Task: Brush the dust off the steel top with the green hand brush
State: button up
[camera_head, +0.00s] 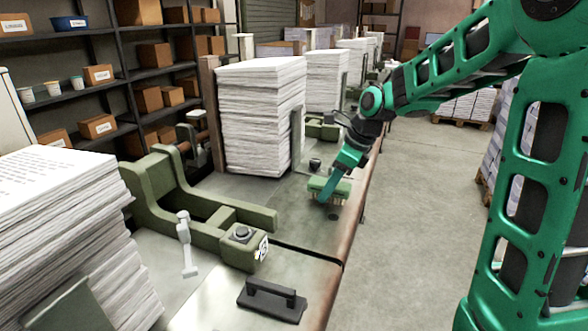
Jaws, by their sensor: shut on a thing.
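My green arm reaches in from the right in the head view. My gripper (333,187) points down and is shut on the green hand brush (316,184). The brush sits low over the steel top (295,234), with its pale bristles facing down. I cannot tell whether the bristles touch the surface. The steel top looks dull and greyish, with a darker patch in front of the brush. Dust cannot be told apart clearly at this distance.
A tall paper stack (255,120) stands left of the brush, and another (70,230) at lower left. The floor (420,230) right of the bench is clear.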

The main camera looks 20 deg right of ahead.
jog(key=shift+w+r, duration=0.1)
jog(key=shift+r, duration=3.95)
